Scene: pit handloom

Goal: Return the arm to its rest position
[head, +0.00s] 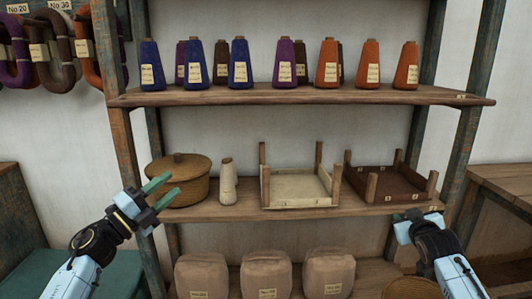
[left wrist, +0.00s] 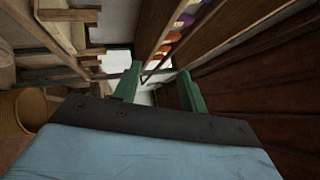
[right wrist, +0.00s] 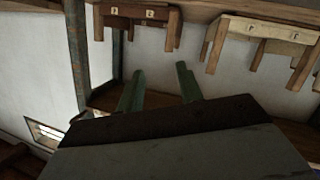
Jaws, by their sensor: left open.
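My left gripper (head: 164,190) is raised in front of the middle shelf, in front of the lidded basket (head: 178,165). Its green fingers are apart with nothing between them, as the left wrist view also shows (left wrist: 160,70). My right arm reaches in from the lower right of the head view, in front of the right end of the middle shelf; its fingers are hard to make out there. In the right wrist view the right gripper (right wrist: 159,70) has its green fingers apart and empty.
The wooden rack's middle shelf (head: 240,208) holds a pale cone (head: 228,181), a cream tray (head: 296,189) and a brown tray (head: 385,184). Several yarn cones stand on the upper shelf (head: 300,95). Wrapped bundles (head: 268,278) sit below. Rack posts flank both arms.

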